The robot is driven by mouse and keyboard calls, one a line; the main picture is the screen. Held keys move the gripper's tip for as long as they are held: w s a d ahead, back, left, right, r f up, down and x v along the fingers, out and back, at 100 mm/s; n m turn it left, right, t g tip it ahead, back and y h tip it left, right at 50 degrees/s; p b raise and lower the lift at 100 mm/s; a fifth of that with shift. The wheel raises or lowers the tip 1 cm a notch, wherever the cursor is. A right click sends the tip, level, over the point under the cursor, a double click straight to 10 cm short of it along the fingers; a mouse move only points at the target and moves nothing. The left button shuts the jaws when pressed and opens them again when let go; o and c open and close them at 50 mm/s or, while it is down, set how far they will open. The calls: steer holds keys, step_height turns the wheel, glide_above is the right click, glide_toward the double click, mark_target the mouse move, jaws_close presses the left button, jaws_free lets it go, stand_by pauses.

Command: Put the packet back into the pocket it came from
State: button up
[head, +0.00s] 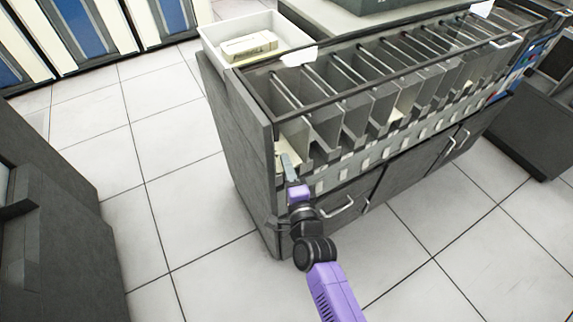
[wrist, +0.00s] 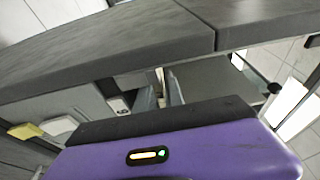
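My gripper (head: 291,172) is at the leftmost end of the card machine's row of pockets, low at the front. A cream packet (head: 281,149) shows right beside its fingers there; I cannot tell whether it is held or lies in the pocket. In the wrist view my gripper's two grey fingers (wrist: 162,90) stand a little apart, with a thin pale sliver between them that is too small to make out. Other cream card packets show in a middle pocket (head: 404,102) and in the white tray (head: 248,46). The leftmost pocket's inside is partly hidden by its dividers.
The card machine (head: 236,150) has a row of grey pockets with slanted dividers and rods above them. The white tray (head: 213,42) sits on its left end. Dark cabinets (head: 60,230) stand at the left. The tiled floor in front is clear.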

steer(key=o, duration=0.3)
steer(key=v, duration=0.7)
steer(key=shift+s+d, duration=0.15)
steer(key=shift+s, duration=0.25)
stand_by(0.4)
